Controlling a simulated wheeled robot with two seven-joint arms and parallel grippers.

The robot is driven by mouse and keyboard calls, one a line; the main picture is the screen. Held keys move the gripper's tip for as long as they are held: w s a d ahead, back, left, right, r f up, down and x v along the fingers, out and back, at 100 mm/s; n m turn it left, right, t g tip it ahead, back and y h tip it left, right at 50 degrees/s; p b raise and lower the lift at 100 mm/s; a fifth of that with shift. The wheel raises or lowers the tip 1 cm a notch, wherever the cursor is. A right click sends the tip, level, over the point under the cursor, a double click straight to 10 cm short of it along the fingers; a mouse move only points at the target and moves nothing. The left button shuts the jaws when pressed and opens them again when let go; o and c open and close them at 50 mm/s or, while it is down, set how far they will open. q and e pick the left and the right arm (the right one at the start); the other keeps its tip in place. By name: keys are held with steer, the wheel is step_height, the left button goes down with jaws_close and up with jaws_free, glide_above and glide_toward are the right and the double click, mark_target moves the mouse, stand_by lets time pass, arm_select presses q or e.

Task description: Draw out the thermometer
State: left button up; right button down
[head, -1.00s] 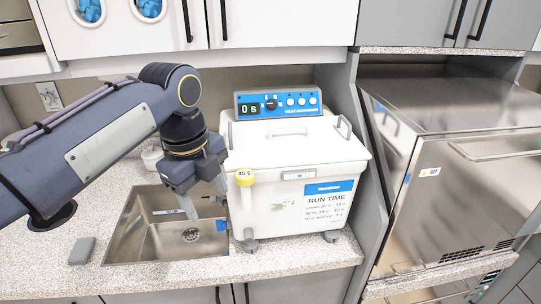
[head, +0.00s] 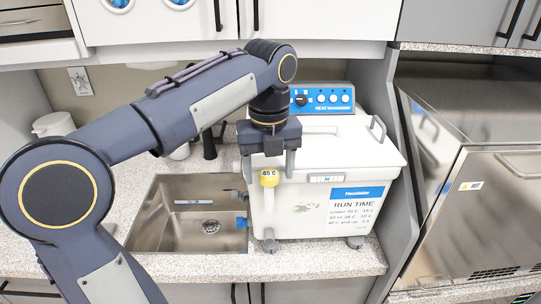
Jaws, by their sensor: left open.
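My left arm hides the bath's display. My right gripper is not in view.
A steel sink (head: 175,215) lies left of the bath. A steel autoclave (head: 490,200) stands to the right behind a grey partition. A sign headed RUN TIME (head: 352,205) is on the bath's front. White cupboards (head: 310,18) hang above.

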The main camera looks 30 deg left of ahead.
arm_select(q)
steer(key=shift+f, duration=2.2)
steer(key=c, duration=1.1)
steer(key=shift+o, duration=0.2)
steer(key=shift+r+p, duration=3.5)
steer(key=shift+r, duration=1.05)
